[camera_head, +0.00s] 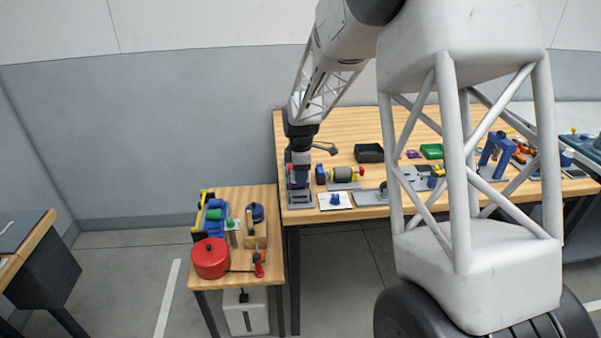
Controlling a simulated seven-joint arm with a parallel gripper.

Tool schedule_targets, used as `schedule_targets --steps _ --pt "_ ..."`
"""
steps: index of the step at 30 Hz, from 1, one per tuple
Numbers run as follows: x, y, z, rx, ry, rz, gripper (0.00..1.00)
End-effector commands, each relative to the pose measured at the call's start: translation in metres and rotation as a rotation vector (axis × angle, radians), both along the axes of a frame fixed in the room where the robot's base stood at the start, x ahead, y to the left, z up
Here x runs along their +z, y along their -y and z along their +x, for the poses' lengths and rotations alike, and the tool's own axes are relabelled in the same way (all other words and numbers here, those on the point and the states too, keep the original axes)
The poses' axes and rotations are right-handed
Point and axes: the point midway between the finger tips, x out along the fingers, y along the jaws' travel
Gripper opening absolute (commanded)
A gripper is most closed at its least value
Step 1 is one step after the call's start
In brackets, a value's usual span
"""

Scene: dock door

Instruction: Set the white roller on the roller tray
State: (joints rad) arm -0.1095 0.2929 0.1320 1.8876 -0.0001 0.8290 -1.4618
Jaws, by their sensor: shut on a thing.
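My gripper (301,158) points down over the left front corner of the long wooden table. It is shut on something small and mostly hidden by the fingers. A pale grey patch shows at its tip, and I cannot tell for sure whether this is the white roller. Just below it stands a grey tray-like holder (299,201) with purple in it, which may be the roller tray. I cannot tell whether the held thing touches it. No other clear white roller shows.
Right of my gripper stands a device with a dark cylinder (344,173). A white card with a blue piece (335,200) lies in front. A black bin (369,153) stands behind. A lower side table (262,280) bears a red pot (210,258) and tools.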

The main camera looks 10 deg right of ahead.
Motion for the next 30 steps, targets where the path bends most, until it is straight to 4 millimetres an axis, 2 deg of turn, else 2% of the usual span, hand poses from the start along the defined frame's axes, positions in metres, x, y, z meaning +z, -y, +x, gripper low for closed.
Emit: schedule_targets --steps 11,30 --pt "-0.011 0.000 0.000 -0.001 0.000 0.000 0.18" --pt "-0.054 0.000 0.000 -0.001 0.000 0.000 0.18"
